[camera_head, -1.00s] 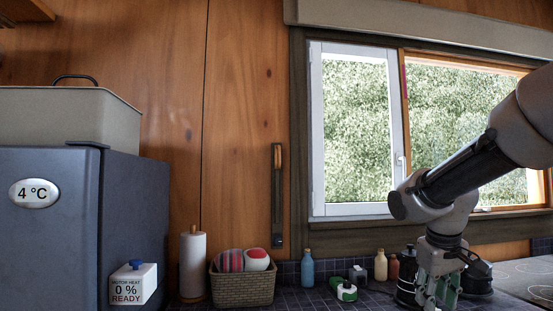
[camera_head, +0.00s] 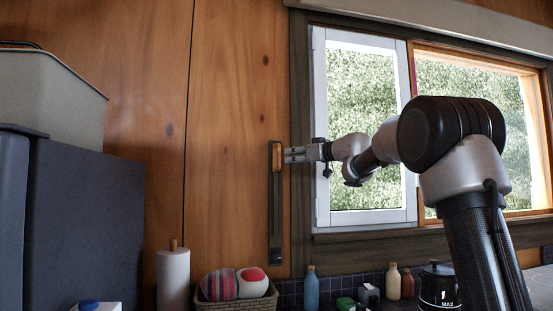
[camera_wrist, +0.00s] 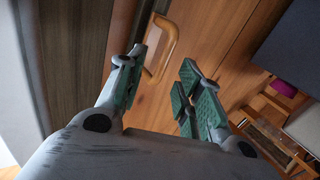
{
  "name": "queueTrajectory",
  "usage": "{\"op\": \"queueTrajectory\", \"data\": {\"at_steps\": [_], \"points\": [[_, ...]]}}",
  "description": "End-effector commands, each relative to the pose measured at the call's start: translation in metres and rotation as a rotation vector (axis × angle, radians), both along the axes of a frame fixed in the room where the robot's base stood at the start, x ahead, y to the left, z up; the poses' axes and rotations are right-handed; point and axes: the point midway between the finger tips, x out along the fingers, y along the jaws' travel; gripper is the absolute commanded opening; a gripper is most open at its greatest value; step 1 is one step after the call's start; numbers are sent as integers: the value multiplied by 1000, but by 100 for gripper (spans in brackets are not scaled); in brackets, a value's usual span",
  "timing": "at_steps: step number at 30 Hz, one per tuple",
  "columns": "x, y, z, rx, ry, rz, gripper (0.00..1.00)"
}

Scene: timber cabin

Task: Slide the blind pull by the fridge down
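The blind pull is a wooden handle (camera_head: 277,158) near the top of a dark vertical track (camera_head: 274,225) on the timber wall, between the fridge and the window. In the wrist view the handle (camera_wrist: 174,42) shows as a wooden loop just ahead of the left finger's tip. My gripper (camera_head: 289,155) reaches in from the right at the handle's height, its tips close to it. In the wrist view my gripper (camera_wrist: 163,75) is open, with a clear gap between its green-padded fingers. I cannot tell whether a finger touches the handle.
The fridge (camera_head: 85,225) stands at left with a bin (camera_head: 50,90) on top. The window frame (camera_head: 301,130) is right of the track. Below are a paper roll (camera_head: 173,280), a basket (camera_head: 235,302) and a blue bottle (camera_head: 311,288). The wall left of the track is bare.

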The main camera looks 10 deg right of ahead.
Motion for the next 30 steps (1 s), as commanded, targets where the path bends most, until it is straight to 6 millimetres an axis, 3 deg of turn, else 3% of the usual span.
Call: {"op": "queueTrajectory", "data": {"at_steps": [5,18,28,30], "points": [[3,9,2,63,30,25,35],[57,44,2,62,30,21,35],[62,47,2,62,29,19,35],[62,47,2,62,29,19,26]]}}
